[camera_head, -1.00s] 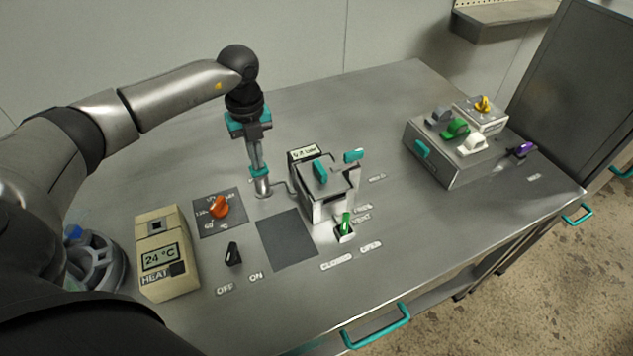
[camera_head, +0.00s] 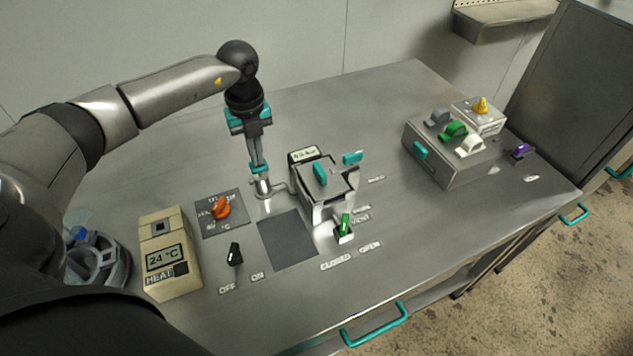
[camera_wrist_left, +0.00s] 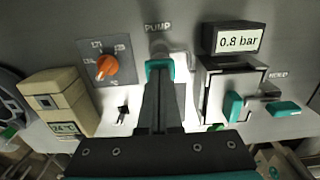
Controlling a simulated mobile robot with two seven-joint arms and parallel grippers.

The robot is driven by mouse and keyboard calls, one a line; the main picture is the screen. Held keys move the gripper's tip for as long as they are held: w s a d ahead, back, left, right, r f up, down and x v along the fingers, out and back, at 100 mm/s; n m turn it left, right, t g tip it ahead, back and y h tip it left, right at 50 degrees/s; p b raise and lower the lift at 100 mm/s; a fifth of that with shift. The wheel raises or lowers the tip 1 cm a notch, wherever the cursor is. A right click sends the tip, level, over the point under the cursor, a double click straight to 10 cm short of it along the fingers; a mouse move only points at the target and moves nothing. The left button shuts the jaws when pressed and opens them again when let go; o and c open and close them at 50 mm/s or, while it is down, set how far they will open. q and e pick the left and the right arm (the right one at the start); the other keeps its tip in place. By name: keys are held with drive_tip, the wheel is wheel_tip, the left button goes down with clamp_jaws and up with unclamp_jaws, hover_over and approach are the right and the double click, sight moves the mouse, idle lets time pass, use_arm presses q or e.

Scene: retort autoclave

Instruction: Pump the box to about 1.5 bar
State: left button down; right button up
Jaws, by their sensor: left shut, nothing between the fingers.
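The steel box (camera_head: 322,196) stands mid-table with a teal handle on its lid. Its display (camera_head: 303,154) reads 0.8 bar in the left wrist view (camera_wrist_left: 239,41). The pump (camera_head: 263,186) is a short upright metal cylinder left of the box, joined to it by a thin pipe. Its teal top (camera_wrist_left: 160,70) lies at my fingertips in the left wrist view. My left gripper (camera_head: 258,164) points straight down over the pump, shut with nothing between its fingers. The fingertips are at the pump's top; whether they touch cannot be told. My right gripper is out of view.
A green-handled valve (camera_head: 345,227) sits at the box's front. An orange dial (camera_head: 221,208), a black switch (camera_head: 234,254) and a 24 °C heater unit (camera_head: 169,254) are to the left. The back of the table is clear.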

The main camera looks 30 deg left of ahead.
use_arm(q)
drive_tip(key=shift+f+b, duration=0.55)
drive_tip(key=shift+f, duration=0.4)
drive_tip(key=shift+r, duration=0.15)
drive_tip(key=shift+r+p, duration=0.75)
drive_tip(key=shift+p, duration=0.1)
drive_tip(key=shift+f+b, duration=0.6)
drive_tip(key=shift+f, duration=0.3)
drive_tip(key=shift+r, duration=0.1)
drive_tip(key=shift+r+p, duration=0.65)
drive_tip(key=shift+p, duration=0.1)
drive_tip(key=shift+r, duration=0.15)
idle(0.3)
